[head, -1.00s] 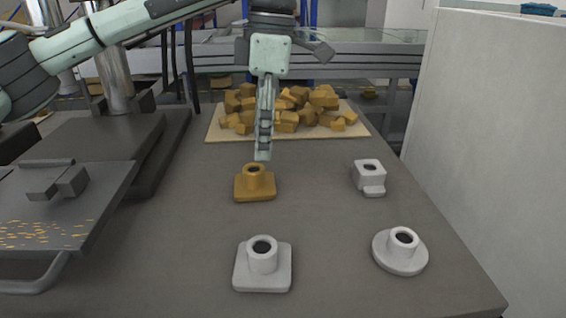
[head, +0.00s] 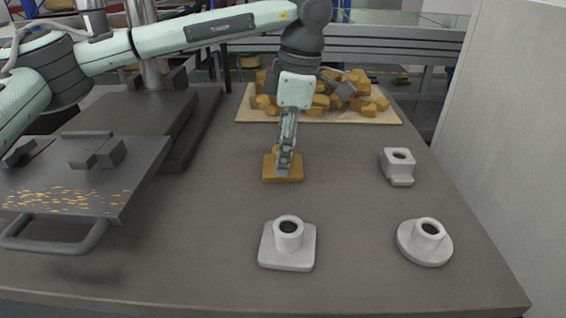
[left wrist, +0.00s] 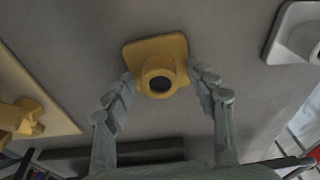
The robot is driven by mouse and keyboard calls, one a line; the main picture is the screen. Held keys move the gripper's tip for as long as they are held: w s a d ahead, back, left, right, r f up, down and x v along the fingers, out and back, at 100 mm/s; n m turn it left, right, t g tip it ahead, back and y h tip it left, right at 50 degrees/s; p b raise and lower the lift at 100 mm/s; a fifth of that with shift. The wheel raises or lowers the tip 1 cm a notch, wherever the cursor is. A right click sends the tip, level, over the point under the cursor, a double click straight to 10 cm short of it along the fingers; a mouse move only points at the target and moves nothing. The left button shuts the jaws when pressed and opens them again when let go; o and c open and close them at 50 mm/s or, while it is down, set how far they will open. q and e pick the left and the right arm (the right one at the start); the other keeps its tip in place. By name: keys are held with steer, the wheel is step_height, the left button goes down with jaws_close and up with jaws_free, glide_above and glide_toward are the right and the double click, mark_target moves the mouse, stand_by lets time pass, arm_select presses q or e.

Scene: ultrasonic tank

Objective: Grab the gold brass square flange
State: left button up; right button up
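The gold brass square flange (head: 283,175) lies flat on the grey table in the head view, with its round neck up. In the left wrist view the flange (left wrist: 158,68) is at top centre, its dark bore facing the camera. My left gripper (head: 285,165) is above it in the head view and hides part of its neck. In the left wrist view the open fingers of my left gripper (left wrist: 165,80) are on either side of the flange, with small gaps to the neck. My right gripper is not in view.
A white square flange (head: 287,247), a white round flange (head: 424,243) and a small white block-shaped part (head: 397,167) stand on the table. A board (head: 300,117) with several gold pieces is behind. A dark metal tray (head: 130,170) is at left, a white wall (head: 510,150) at right.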

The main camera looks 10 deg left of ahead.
arm_select(q)
jaws_close()
steer(key=shift+r, duration=0.15)
stand_by(0.4)
